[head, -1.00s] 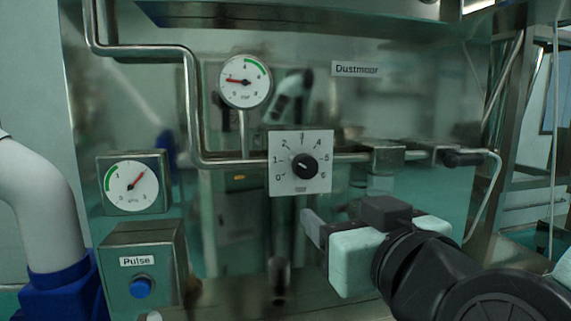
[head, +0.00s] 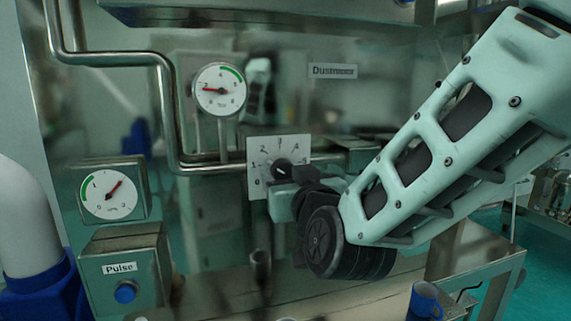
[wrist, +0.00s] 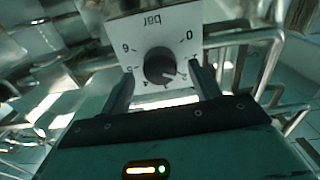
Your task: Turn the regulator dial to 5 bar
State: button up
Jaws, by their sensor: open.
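The regulator dial is a black round knob (wrist: 160,66) on a white square plate (head: 262,148) marked 0 to 6. In the wrist view the plate appears upside down, with "bar" at the top. The knob's white mark points to the low-number side, roughly around 1 to 2. My gripper (wrist: 162,74) is open, with one finger on each side of the knob. I cannot tell whether either finger touches it. In the head view my gripper (head: 290,174) covers the lower right of the plate and part of the knob.
A round gauge (head: 219,89) above the dial has its red needle pointing left. Pipes (head: 215,166) run behind the plate. At left are another gauge (head: 107,195) and a Pulse box with a blue button (head: 125,292). A blue mug (head: 425,300) stands at lower right.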

jog(key=shift+p+x, duration=0.35)
jog(key=shift+x, duration=1.05)
jog(key=shift+c, duration=0.3)
jog(key=c, duration=0.9)
